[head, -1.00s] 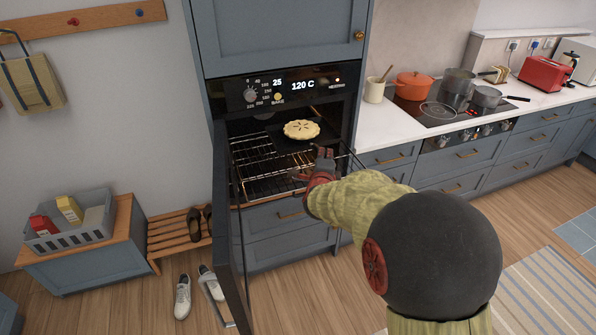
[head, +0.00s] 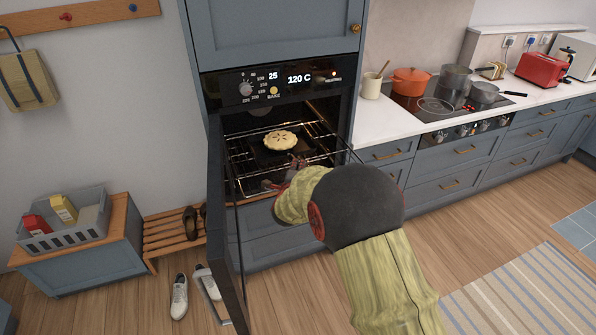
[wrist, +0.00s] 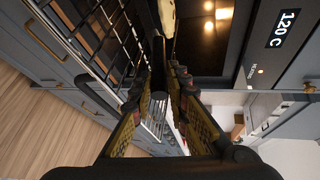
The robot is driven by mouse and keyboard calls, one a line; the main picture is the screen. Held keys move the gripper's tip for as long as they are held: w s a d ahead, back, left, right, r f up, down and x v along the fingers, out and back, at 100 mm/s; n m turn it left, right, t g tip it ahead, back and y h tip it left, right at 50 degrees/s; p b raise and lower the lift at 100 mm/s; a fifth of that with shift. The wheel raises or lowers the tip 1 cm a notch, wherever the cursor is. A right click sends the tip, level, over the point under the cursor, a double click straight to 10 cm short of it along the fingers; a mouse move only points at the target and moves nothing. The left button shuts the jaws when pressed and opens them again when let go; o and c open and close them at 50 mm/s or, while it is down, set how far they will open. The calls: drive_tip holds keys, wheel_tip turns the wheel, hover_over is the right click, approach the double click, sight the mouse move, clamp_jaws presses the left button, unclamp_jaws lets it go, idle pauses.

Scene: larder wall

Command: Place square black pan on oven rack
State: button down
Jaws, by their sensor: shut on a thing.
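The square black pan (head: 262,156) is inside the open oven, with a round pale pie (head: 280,140) on it. The wire oven rack (head: 240,163) runs beneath and around the pan. I cannot tell whether the pan touches the rack. My gripper (head: 297,163) reaches into the oven mouth from the front right and is shut on the pan's near side. In the wrist view, the gripper fingers (wrist: 160,85) close on a dark edge, with the rack (wrist: 105,50) at the left and part of the pie (wrist: 167,15) at the top.
The oven door (head: 228,245) hangs open at the left of the oven, close to my arm. The control panel (head: 285,82) above reads 120 C. Drawers lie below the oven. A counter with a hob and pots (head: 445,95) is to the right.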

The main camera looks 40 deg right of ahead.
drive_tip(key=c, duration=1.7)
unclamp_jaws()
drive_tip(key=shift+c, duration=0.2)
drive_tip(key=p+v, duration=0.2)
drive_tip(key=v, duration=1)
